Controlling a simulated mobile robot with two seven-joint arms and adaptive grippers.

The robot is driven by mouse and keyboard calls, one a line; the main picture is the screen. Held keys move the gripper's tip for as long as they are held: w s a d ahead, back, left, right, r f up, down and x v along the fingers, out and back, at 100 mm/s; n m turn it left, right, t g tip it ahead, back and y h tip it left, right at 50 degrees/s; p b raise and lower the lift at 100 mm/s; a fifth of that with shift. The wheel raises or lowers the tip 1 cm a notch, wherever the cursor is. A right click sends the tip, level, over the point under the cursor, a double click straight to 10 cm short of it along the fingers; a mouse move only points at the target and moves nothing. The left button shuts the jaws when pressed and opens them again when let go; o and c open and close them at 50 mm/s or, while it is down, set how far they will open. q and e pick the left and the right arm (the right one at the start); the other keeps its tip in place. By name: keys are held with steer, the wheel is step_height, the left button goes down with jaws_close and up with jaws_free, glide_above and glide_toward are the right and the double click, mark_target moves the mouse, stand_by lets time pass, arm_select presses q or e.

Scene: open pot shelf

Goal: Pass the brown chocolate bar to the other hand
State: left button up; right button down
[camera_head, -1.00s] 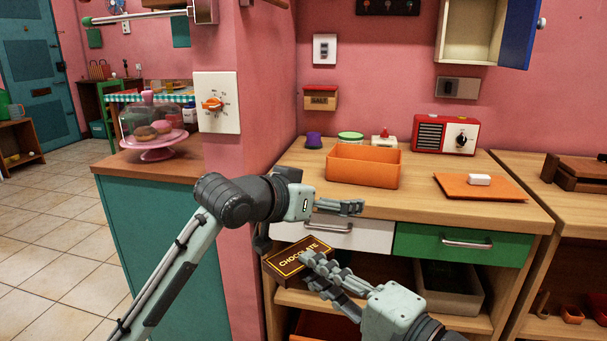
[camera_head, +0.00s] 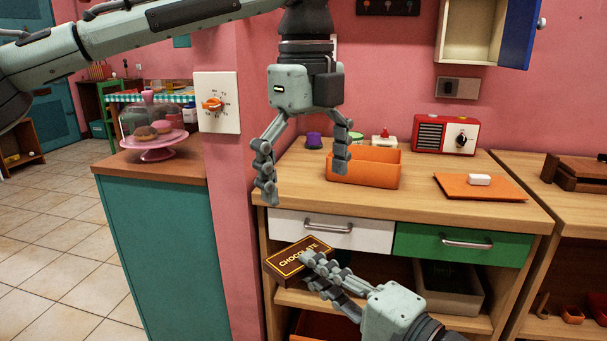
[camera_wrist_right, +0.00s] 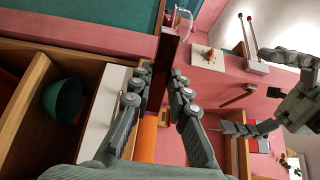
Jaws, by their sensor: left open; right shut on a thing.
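The brown chocolate bar (camera_head: 297,259) is held out in front of the shelf unit in the head view, label facing up, its far-left part sticking out free. My right gripper (camera_head: 318,270) is shut on its right end. In the right wrist view the bar (camera_wrist_right: 168,62) shows edge-on as a dark strip between the fingers of my right gripper (camera_wrist_right: 164,82). My left gripper (camera_head: 304,180) is open and empty, fingers pointing down, above the bar and apart from it. Its open fingers also show at the right of the right wrist view (camera_wrist_right: 255,90).
An orange bin (camera_head: 363,168) and an orange tray (camera_head: 500,187) stand on the wooden counter behind my grippers. The white drawer (camera_head: 290,231) and green drawer (camera_head: 420,242) are shut. A pink wall corner (camera_head: 235,230) is close to the left of the bar.

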mark_target(304, 249)
arm_select(q)
steer(key=f, duration=1.1)
steer(key=shift+s+a+f, duration=0.1)
steer(key=shift+a+f, duration=0.05)
steer(key=shift+a, duration=0.15)
steer(key=c, duration=0.9)
arm_select(e)
steer(key=shift+r, duration=0.1)
arm_select(q)
steer(key=shift+c, duration=0.8)
arm_select(e)
steer(key=c, duration=1.4)
jaws_free()
steer(key=shift+o, duration=0.2)
